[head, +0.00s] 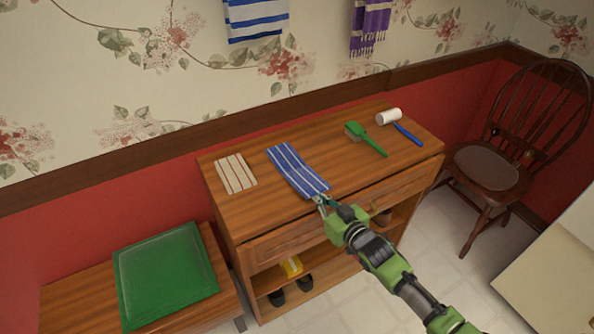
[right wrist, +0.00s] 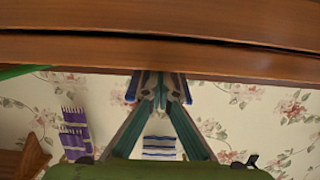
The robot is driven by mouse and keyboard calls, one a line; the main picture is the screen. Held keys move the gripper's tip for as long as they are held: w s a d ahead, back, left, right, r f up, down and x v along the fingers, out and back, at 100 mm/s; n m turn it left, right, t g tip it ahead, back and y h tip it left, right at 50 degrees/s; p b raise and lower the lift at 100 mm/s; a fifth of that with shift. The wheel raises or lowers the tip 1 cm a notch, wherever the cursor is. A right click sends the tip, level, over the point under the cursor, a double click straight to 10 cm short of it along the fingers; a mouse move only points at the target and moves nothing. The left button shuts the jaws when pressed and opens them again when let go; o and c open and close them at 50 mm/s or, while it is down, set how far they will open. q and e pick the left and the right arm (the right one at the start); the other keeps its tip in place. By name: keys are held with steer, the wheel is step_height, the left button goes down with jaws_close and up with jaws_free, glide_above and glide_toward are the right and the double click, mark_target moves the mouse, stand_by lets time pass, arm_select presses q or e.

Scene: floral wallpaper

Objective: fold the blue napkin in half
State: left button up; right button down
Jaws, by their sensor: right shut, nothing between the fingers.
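The blue napkin (head: 296,170), with white stripes, lies as a long strip on the wooden cabinet top (head: 240,205) in the head view. Its near end reaches toward the cabinet's front edge. My right gripper (head: 322,203) is at this near end, its fingers shut with nothing between them. I cannot tell whether the fingertips touch the cloth. In the right wrist view the fingertips (right wrist: 160,82) meet at the cabinet edge, and blue cloth (right wrist: 184,88) shows on both sides behind them. My left gripper is not in view.
A striped white-and-red cloth (head: 236,174) lies left of the napkin. A green brush (head: 367,139) and a white-and-blue roller (head: 390,117) lie to the right. A bench with a green cushion (head: 165,273) stands left, a chair (head: 487,168) right.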

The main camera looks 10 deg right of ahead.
stand_by(0.3)
steer(key=r+p, duration=0.2)
steer(key=r, duration=0.1)
steer(key=w+r+p, duration=0.1)
steer(key=p, duration=0.1)
steer(key=shift+a+r, duration=0.25)
steer(key=shift+r, duration=0.1)
steer(key=shift+w+a+r+p, duration=0.3)
steer(key=shift+w+r+p, duration=0.2)
steer(key=shift+w+r, duration=0.45)
steer(key=shift+w+a+r+p, duration=0.25)
steer(key=shift+w+r+p, duration=0.35)
steer(key=shift+r, duration=0.55)
steer(key=w+a+b, duration=0.2)
steer(key=w+b, duration=0.2)
steer(key=w, duration=0.2)
steer(key=w+a+r+b, duration=0.1)
steer(key=w+a+b, duration=0.1)
steer(key=w+b, duration=0.3)
steer(key=shift+w+a+r, duration=0.25)
steer(key=shift+w+a, duration=0.05)
steer(key=shift+w, duration=0.6)
